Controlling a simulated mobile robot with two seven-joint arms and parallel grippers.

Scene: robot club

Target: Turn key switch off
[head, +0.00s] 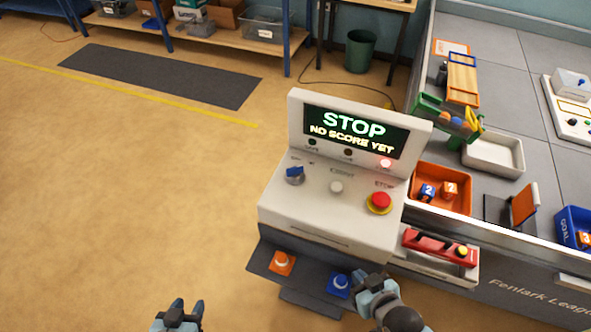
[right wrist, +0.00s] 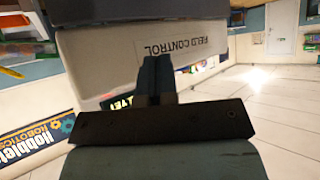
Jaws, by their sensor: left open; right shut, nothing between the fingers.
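The control console (head: 330,225) stands in the middle of the head view. Its key switch (head: 294,175) has a blue handle and sits at the upper left of the sloped panel; its exact angle is too small to read. The screen (head: 354,134) shows STOP in green. My left gripper (head: 188,304) is open and empty at the bottom, left of and in front of the console. My right gripper (head: 366,279) is shut and empty, low before the console's right side. In the right wrist view its closed fingers (right wrist: 156,75) are before a panel lettered FIELD CONTROL (right wrist: 180,48).
A white button (head: 336,187) and a red stop button (head: 381,201) share the panel. A field table (head: 490,45) with bins stands right. Floor to the left is clear.

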